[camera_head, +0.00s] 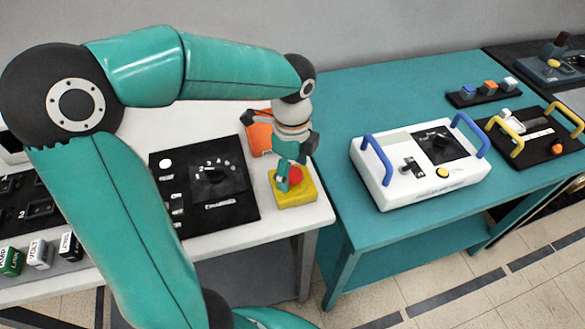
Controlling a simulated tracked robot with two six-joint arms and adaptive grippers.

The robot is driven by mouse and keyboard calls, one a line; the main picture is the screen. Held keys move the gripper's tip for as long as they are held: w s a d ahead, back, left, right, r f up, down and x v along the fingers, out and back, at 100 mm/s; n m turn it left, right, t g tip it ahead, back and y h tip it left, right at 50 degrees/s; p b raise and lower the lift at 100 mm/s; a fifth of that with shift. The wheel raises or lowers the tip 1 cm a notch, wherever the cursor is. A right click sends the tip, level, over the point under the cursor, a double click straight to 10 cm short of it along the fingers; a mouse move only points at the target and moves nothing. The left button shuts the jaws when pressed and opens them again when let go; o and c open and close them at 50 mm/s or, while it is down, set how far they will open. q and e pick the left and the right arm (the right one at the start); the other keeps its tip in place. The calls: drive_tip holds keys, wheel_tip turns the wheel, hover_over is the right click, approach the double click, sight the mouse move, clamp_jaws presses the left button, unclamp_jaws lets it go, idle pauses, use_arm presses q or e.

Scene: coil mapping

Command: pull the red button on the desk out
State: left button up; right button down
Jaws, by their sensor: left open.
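The red button (295,175) sits on a yellow box (296,194) at the right front corner of the white desk (230,237). My left gripper (286,178) reaches down over it from above. Its fingers are open, with one finger in front of the button's left side. Whether the fingers touch the button cannot be made out. Part of the button and the box's back are hidden behind the gripper. My right gripper is not in view.
A black dial panel (240,205) lies left of the yellow box, and an orange object (259,137) stands behind it. A teal table (365,100) on the right holds a white device (385,196) with blue handles. Small labelled blocks (40,254) stand at the left.

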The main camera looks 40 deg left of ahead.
use_arm(q)
clamp_jaws()
drive_tip(key=shift+r+p, duration=0.9)
drive_tip(key=shift+r, duration=0.2)
drive_tip(key=shift+w+f, duration=0.1)
drive_tip(key=shift+c, duration=0.4)
unclamp_jaws()
drive_tip(key=shift+o, duration=0.4)
